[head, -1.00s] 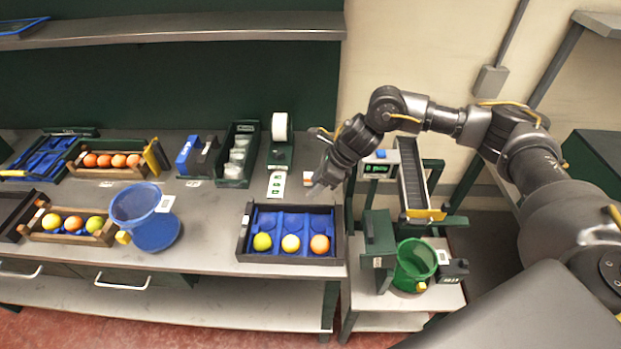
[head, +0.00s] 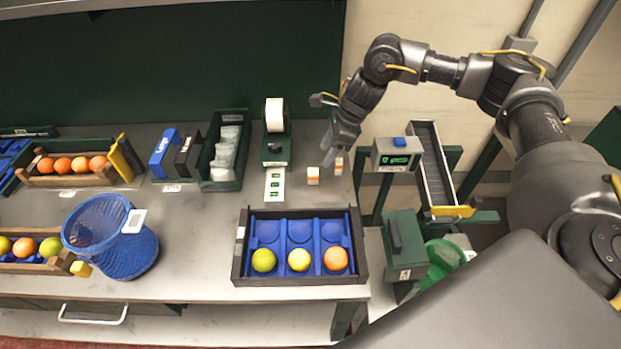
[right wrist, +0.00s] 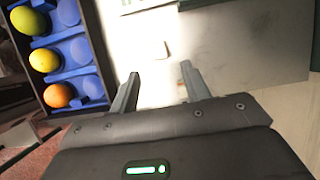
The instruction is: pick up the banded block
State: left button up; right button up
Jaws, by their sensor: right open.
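A small white block with an orange band (head: 313,175) stands on the grey bench, right of the label printer. A second white and orange patch (head: 338,165) shows just right of my right gripper's finger; the finger partly hides it, so its full shape is unclear. My right gripper (head: 328,162) points down beside these, its jaws open and empty. In the right wrist view the open fingers (right wrist: 160,72) point at a pale, washed-out block (right wrist: 161,50), which lies beyond the fingertips and apart from them. Its band cannot be made out there. My left gripper is not in view.
A dark tray with blue cups (head: 243,268) holds three fruits in front of the blocks. The label printer (head: 275,150) stands left of them. A blue mesh basket (head: 125,250) is farther left. A grey display box (head: 398,160) and a conveyor chute stand right.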

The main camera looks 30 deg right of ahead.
aim_at(315, 170)
jog(key=p+x, duration=0.2)
jog(key=x, duration=0.2)
jog(key=shift+f, duration=0.45)
jog(key=shift+w+a+f, duration=0.1)
jog(key=shift+w+f, duration=0.05)
jog(key=shift+f, duration=0.2)
jog(key=shift+a, duration=0.1)
jog(key=p+x, duration=0.1)
jog(key=x, duration=0.1)
jog(key=p+x, duration=0.2)
jog(key=shift+a+f, duration=0.1)
jog(key=shift+a, duration=0.25)
jog(key=shift+w+f, duration=0.15)
jog(key=shift+f, duration=0.2)
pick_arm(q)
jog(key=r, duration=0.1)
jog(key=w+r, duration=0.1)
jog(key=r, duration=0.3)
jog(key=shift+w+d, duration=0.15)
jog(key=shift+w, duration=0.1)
pick_arm(e)
jog(key=shift+c, duration=0.5)
